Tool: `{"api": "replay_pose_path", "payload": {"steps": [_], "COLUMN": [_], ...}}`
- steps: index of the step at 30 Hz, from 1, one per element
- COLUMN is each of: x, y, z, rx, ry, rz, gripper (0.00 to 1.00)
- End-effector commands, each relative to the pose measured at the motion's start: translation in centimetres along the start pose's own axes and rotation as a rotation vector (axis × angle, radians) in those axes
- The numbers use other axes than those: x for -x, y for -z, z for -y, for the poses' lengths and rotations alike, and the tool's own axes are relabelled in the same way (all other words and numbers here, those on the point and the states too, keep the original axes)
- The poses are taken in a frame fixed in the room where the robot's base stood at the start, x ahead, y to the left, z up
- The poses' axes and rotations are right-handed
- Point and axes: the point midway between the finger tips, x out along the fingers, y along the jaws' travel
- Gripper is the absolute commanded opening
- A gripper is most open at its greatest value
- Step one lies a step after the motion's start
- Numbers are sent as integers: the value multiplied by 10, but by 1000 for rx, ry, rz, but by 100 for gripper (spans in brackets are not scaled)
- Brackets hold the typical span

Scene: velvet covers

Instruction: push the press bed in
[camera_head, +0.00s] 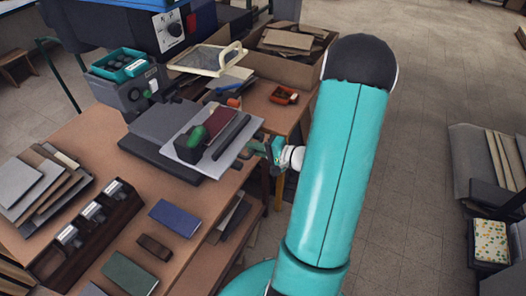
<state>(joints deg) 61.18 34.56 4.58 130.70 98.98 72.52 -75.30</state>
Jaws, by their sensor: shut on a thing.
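The press bed (218,166) is a flat pale plate over a dark slab, sticking out toward the right from the press (128,97), a grey box with a teal top. A dark red block, a dark bar and a green-knobbed piece lie on the plate. A thin handle bar (241,164) shows at the bed's right edge. My gripper (264,149), teal with a white wrist, is at that handle and is shut on it. The fingertips are small here, so the exact grip is hard to make out. My teal arm fills the centre right.
A wooden table (108,136) bears the press, grey sheets (35,187), a dark rack (84,232), a blue book (174,217) and a green book (130,273). A cardboard box (290,62) stands behind.

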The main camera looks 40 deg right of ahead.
Motion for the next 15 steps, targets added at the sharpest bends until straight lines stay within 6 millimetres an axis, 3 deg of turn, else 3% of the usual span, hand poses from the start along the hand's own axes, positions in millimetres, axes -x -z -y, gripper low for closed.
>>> {"api": "replay_pose_path", "payload": {"steps": [9, 15], "x": [-73, -112], "y": [-3, -2], "z": [16, 24], "rx": [2, 2], "ry": [2, 3], "rz": [8, 7], "gripper": [0, 0]}}
